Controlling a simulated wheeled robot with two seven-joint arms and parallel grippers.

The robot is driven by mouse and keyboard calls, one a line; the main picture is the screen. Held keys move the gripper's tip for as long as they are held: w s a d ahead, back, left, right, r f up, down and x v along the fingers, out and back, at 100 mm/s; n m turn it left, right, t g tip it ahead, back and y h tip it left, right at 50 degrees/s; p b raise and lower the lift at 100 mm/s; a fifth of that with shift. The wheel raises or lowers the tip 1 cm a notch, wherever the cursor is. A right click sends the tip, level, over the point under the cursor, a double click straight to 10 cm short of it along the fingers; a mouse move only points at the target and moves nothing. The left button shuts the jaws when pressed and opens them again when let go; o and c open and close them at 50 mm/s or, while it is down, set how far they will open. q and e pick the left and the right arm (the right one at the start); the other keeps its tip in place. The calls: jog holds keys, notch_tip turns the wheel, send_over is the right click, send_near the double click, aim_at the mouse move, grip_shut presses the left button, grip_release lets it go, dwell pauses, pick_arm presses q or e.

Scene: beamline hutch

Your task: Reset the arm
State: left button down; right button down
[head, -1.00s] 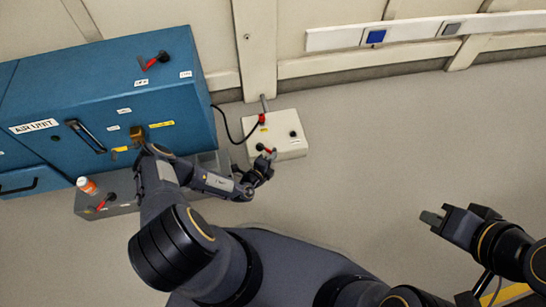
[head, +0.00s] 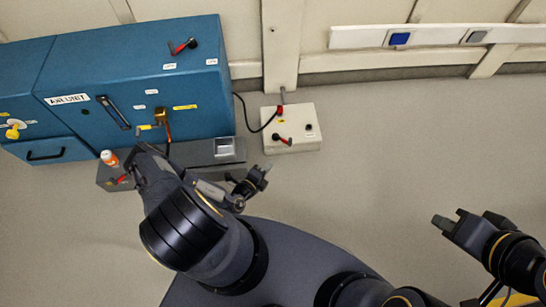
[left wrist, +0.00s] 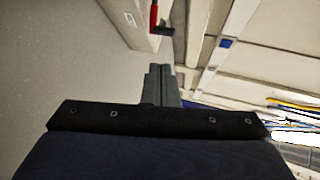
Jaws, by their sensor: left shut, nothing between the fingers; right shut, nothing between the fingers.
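My left gripper (head: 262,174) is shut and empty in the head view. It is just below the pale control box (head: 296,145), and a strip of floor shows between them. In the left wrist view its fingers (left wrist: 160,86) are together, with nothing held. The box shows a red-handled lever (head: 283,139) and a black knob; the wrist view also shows a red handle (left wrist: 154,16) on a pale box at the top. My right gripper (head: 445,221) is shut and empty over bare floor at the right of the head view.
The blue air unit (head: 150,100) stands at the left against the wall, with a red lever (head: 183,46) on top. A black cable runs to the control box. The floor at centre right is clear.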

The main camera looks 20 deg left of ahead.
pick_arm(q)
jog(key=shift+v, duration=0.75)
jog(key=shift+d, duration=0.1)
